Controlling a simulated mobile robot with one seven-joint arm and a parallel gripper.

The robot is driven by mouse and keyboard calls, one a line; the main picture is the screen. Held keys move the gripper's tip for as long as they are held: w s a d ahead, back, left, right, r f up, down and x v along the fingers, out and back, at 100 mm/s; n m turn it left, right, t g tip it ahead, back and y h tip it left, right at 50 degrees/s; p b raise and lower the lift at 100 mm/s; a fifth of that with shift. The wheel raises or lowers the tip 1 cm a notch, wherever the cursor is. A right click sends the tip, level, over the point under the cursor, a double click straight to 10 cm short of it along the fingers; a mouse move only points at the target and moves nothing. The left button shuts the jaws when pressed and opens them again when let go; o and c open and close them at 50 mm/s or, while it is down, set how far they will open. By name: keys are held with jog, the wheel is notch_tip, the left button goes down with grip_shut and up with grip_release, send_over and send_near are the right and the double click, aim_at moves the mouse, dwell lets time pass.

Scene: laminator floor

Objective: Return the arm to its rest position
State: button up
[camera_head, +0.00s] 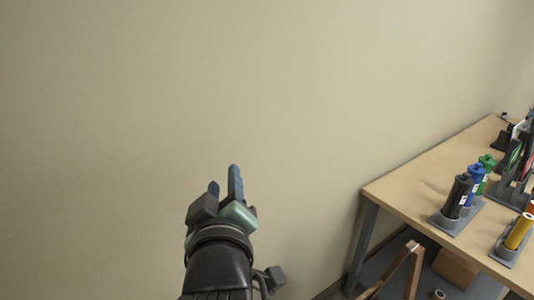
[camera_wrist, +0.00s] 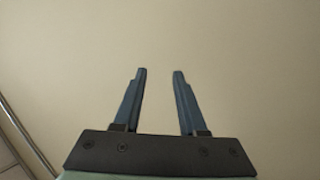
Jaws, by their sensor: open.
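My gripper (camera_head: 224,182) is raised in front of the bare wall in the head view, left of the table. In the wrist view its two blue fingers (camera_wrist: 159,72) stand apart with nothing between them. The gripper is open and empty. My dark arm rises from the bottom edge of the head view, and its lower part is out of frame.
A wooden-topped table (camera_head: 405,188) stands at the right. On it are black, blue and green bottles (camera_head: 458,195) in a grey holder and a yellow cylinder (camera_head: 518,231) in another. A wooden frame (camera_head: 413,262) is below. The beige wall (camera_head: 150,90) fills the left.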

jog(key=s+d+r+m+t, duration=0.2)
jog(key=s+r+m+t, duration=0.1)
jog(key=r, duration=0.6)
jog(key=s+d+r+m+t+h, duration=0.1)
jog(key=s+d+r+m+t, duration=0.1)
jog(key=s+r, duration=0.4)
jog(key=s+d+r+m+t+h, duration=0.1)
jog(key=s+r+m+t, duration=0.3)
jog(key=r, duration=0.8)
jog(key=shift+s+d+r+t, duration=0.4)
jog(key=shift+s+d+t, duration=0.35)
jog(key=shift+d+t, duration=0.15)
